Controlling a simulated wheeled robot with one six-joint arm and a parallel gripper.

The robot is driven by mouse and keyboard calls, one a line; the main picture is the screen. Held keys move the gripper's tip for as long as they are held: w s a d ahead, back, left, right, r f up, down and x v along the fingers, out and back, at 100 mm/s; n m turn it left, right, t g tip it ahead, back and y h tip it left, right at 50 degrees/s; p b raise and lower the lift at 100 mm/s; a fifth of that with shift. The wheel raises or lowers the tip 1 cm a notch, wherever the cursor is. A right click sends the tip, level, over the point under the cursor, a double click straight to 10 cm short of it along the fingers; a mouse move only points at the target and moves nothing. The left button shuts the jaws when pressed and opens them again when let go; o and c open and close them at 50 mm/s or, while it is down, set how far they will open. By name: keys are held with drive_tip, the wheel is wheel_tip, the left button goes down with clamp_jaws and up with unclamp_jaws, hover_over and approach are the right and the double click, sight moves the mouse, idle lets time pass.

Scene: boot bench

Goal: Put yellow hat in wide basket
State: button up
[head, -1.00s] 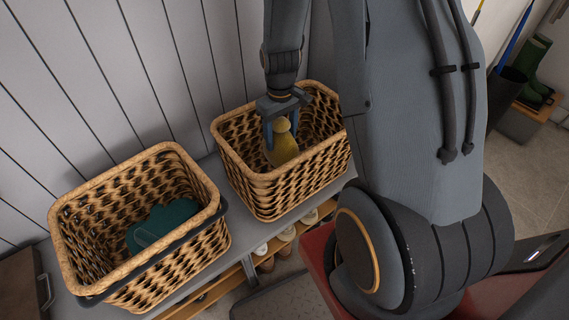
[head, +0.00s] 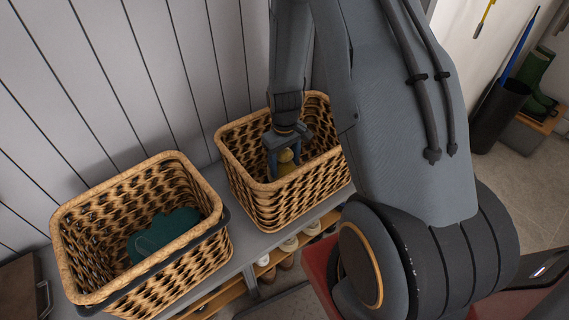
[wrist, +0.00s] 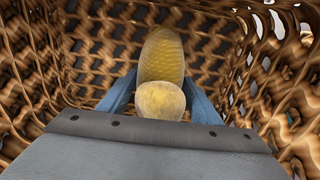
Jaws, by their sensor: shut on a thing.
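My gripper (head: 284,160) is shut on the yellow hat (head: 287,170) by its pale pompom end. It holds the hat down inside the right wicker basket (head: 295,204), below the rim. In the wrist view the yellow hat (wrist: 162,60) sits between the two blue fingers, with woven walls on all sides. I cannot tell whether the hat touches the basket floor. The left wicker basket (head: 195,264) looks a little larger and has a dark handle across its near side. I cannot tell for sure which basket is the wide one.
A folded teal knit thing (head: 165,232) lies in the left basket. Both baskets stand close together on a grey bench (head: 243,262) against a panelled wall. Several shoes (head: 289,243) stand on the wooden rack below. Green boots (head: 535,75) are at the far right.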

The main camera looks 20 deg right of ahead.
drive_tip(key=o, duration=1.1)
wheel_tip(320, 180, up, 11)
drive_tip(key=shift+r, duration=0.1)
drive_tip(key=shift+s+r, duration=0.1)
drive_tip(key=shift+r, duration=0.5)
drive_tip(key=s+r+m, duration=0.1)
drive_tip(key=s+r, duration=0.3)
drive_tip(key=s, duration=0.2)
drive_tip(key=s+r+m, duration=0.2)
drive_tip(key=s+r, duration=0.3)
drive_tip(key=s, duration=0.1)
drive_tip(key=s+r+m, duration=0.2)
drive_tip(key=s+r, duration=0.2)
drive_tip(key=s, duration=0.2)
drive_tip(key=shift+a+r, duration=0.2)
drive_tip(key=shift+r, duration=0.2)
drive_tip(key=shift+r+p, duration=0.1)
drive_tip(key=shift+p, duration=0.25)
